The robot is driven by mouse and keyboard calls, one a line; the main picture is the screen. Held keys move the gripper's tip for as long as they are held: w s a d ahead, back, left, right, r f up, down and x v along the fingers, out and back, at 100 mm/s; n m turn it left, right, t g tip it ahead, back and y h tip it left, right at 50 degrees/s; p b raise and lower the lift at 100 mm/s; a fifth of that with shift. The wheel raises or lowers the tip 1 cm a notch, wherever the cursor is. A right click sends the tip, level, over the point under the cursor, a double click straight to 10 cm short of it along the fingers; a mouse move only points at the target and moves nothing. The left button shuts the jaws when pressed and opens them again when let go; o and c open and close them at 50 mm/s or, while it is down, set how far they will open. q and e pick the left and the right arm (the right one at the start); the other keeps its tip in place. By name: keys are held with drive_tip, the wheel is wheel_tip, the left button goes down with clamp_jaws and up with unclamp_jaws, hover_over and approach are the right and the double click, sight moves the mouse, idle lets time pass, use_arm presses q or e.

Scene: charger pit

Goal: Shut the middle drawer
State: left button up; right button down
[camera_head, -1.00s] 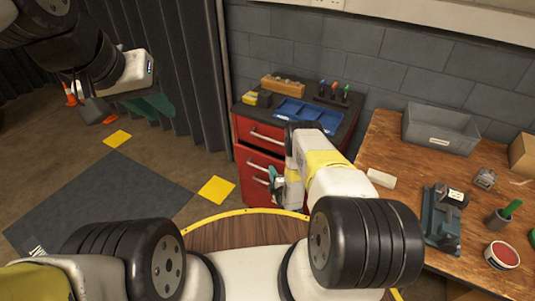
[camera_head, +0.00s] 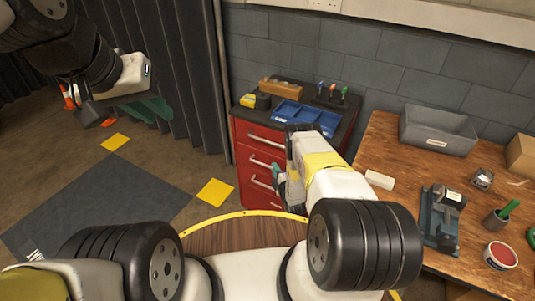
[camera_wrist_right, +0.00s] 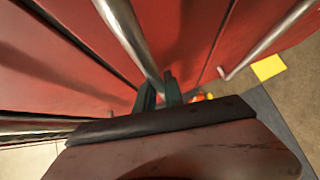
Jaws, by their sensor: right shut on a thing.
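The red drawer cabinet (camera_head: 250,132) stands against the wall in the middle of the head view. Its middle drawer (camera_head: 249,155) has a silver bar handle (camera_head: 262,160) and looks nearly level with the drawers above and below; a small gap cannot be ruled out. My right gripper (camera_head: 277,177) is at the cabinet's front, partly hidden by its own arm. In the right wrist view its dark fingers (camera_wrist_right: 160,92) are shut on a silver handle (camera_wrist_right: 128,35). My left gripper (camera_head: 155,107) hangs in the air at the left, far from the cabinet; its finger gap is unclear.
A blue tray (camera_head: 300,117), a wooden block holder (camera_head: 281,87) and screwdrivers (camera_head: 331,93) sit on the cabinet. A wooden workbench (camera_head: 390,150) with a grey bin (camera_head: 437,132) and a vise (camera_head: 440,215) is close on the right.

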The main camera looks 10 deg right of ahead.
drive_tip(key=shift+w+d, duration=0.1)
drive_tip(key=shift+d, duration=0.1)
drive_tip(key=c, duration=1.7)
unclamp_jaws()
drive_tip(key=shift+c, duration=0.2)
drive_tip(key=shift+w, duration=0.1)
drive_tip(key=shift+r, duration=0.1)
drive_tip(key=f+v, duration=0.1)
drive_tip(key=v, duration=0.7)
drive_tip(key=shift+a+r, duration=0.15)
drive_tip(key=shift+r, duration=0.15)
